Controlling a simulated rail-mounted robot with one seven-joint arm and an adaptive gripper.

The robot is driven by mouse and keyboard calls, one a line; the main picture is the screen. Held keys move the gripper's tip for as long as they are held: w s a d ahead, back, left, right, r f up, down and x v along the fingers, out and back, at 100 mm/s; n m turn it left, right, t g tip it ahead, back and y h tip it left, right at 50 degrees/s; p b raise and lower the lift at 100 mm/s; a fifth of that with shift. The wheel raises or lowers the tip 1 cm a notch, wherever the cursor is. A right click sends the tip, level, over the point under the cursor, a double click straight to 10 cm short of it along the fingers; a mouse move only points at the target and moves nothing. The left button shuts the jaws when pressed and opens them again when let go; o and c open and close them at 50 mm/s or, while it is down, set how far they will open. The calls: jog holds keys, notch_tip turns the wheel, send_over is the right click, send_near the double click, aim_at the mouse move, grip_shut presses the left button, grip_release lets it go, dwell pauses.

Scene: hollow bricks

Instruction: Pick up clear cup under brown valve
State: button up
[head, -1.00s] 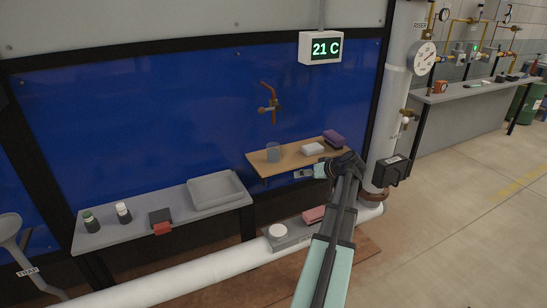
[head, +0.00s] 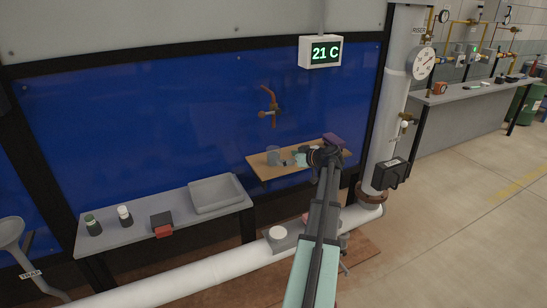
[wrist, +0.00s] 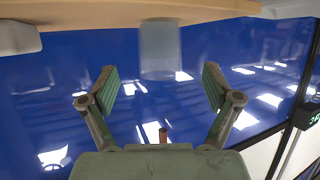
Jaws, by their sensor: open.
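The clear cup (head: 273,155) stands upright on the left part of the small wooden shelf (head: 258,172), below the brown valve (head: 269,105) on the blue wall. My gripper (head: 293,161) is just right of the cup at about shelf height. In the wrist view, which looks upside down, the cup (wrist: 160,50) hangs from the top, roughly centred ahead of the spread fingers (wrist: 160,85). My gripper is open and empty, with a gap to the cup.
A purple block (head: 333,141) sits at the shelf's right end. Pale shapes (wrist: 90,38) show close by in the wrist view. The grey bench (head: 165,225) with a tray (head: 216,193) stands lower left.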

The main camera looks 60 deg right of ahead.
aim_at(279, 157)
jog(key=shift+x, duration=1.6)
jog(key=p+x, duration=0.2)
jog(key=x, duration=0.2)
jog(key=shift+w+d+r, duration=0.1)
jog(key=shift+w, duration=0.15)
jog(key=shift+w+f, duration=0.2)
jog(key=shift+w, duration=0.1)
jog(key=c, duration=1.3)
